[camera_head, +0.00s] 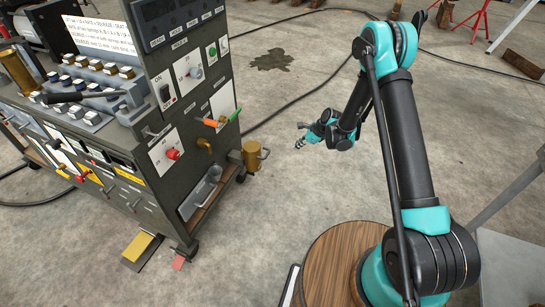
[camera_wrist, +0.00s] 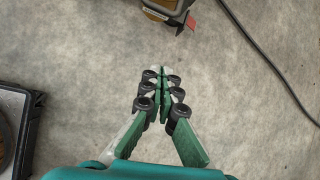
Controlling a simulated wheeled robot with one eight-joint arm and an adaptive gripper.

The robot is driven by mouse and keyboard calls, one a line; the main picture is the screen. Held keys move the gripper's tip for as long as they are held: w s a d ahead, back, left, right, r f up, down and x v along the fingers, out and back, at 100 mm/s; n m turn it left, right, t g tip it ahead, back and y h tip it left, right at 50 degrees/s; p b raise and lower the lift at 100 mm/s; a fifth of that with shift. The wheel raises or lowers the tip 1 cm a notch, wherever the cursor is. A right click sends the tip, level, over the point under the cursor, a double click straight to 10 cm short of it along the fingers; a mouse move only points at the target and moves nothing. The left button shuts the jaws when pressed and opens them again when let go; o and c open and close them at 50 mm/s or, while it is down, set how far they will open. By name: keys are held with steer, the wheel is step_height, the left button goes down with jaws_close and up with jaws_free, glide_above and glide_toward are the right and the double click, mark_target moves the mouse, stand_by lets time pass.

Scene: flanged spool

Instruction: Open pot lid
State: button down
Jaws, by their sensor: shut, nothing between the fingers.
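A brass-coloured pot (camera_head: 252,155) with a side handle hangs at the right side of the grey machine cart, near its lower right corner. I cannot tell from this distance whether its top is covered by a lid. My gripper (camera_head: 303,137) is over bare floor to the right of the pot, apart from it. In the wrist view my gripper (camera_wrist: 162,76) points at the concrete with its green fingers together and nothing between them. The pot cannot be made out for sure in the wrist view.
A yellow pedal (camera_head: 138,246) lies on the floor. A black cable (camera_head: 300,98) crosses the concrete. A round wooden top (camera_head: 335,255) stands at the front. Floor between cart and arm is clear.

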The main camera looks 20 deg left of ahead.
steer(key=a+f+m, duration=0.2)
steer(key=a+f, duration=0.8)
steer(key=f, duration=0.4)
steer(key=shift+g+y, duration=0.3)
steer(key=shift+y, duration=0.1)
steer(key=shift+s+a+r, duration=0.2)
steer(key=shift+a+r, duration=0.4)
steer(key=shift+r, duration=0.2)
steer(key=shift+s+a+r, duration=0.15)
steer(key=shift+a+r, duration=0.4)
steer(key=shift+r, duration=0.25)
